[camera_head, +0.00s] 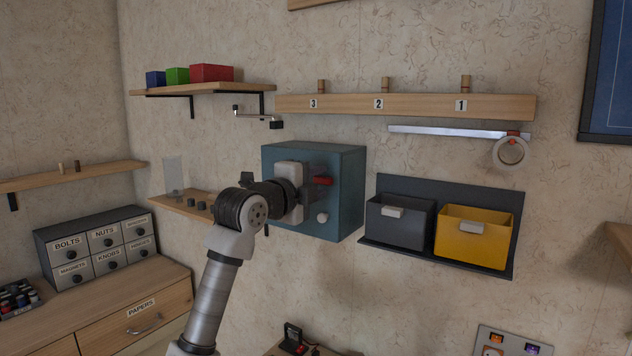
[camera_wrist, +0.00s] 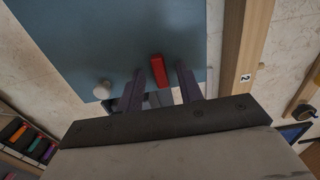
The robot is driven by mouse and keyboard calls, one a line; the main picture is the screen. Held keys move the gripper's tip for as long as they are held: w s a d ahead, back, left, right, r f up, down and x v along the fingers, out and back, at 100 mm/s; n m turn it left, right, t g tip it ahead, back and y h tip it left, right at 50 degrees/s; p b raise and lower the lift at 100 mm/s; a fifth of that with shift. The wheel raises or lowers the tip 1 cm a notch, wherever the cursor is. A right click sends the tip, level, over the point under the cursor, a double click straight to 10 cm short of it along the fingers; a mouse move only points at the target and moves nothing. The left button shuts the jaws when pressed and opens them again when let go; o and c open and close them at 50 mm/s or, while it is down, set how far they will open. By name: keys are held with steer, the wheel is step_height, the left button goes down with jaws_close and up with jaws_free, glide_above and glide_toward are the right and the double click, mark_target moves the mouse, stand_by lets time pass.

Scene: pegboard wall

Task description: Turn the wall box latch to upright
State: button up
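The teal wall box (camera_head: 345,205) is mounted on the wall, and its face fills the upper left of the wrist view (camera_wrist: 110,40). Its red latch (camera_head: 323,181) lies roughly level across the front. In the wrist view the red latch (camera_wrist: 159,71) shows between the two dark fingers of my gripper (camera_wrist: 160,72), with a visible gap on each side. My gripper (camera_head: 308,187) is open at the box's front in the head view, where my arm covers part of the box. A pale round knob (camera_head: 322,217) is below the latch.
A wooden rail (camera_head: 420,105) with numbered pegs runs above the box. A crank handle (camera_head: 262,117) projects from the wall above left. A dark bin (camera_head: 395,225) and a yellow bin (camera_head: 470,245) hang to the right. A small shelf (camera_head: 175,205) is at left.

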steer(key=shift+c, duration=0.5)
jaws_close()
steer(key=shift+f+m+b, duration=0.1)
steer(key=shift+m+b, duration=0.2)
steer(key=m+b, duration=0.2)
steer(key=shift+f+m, duration=0.1)
steer(key=shift+m, duration=0.3)
steer(key=m+b, duration=0.3)
steer(key=m, duration=0.2)
steer(key=shift+b, duration=0.35)
steer(key=m+b, duration=0.2)
steer(key=m, duration=0.3)
steer(key=shift+m+b, duration=1)
steer(key=shift+m, duration=1.2)
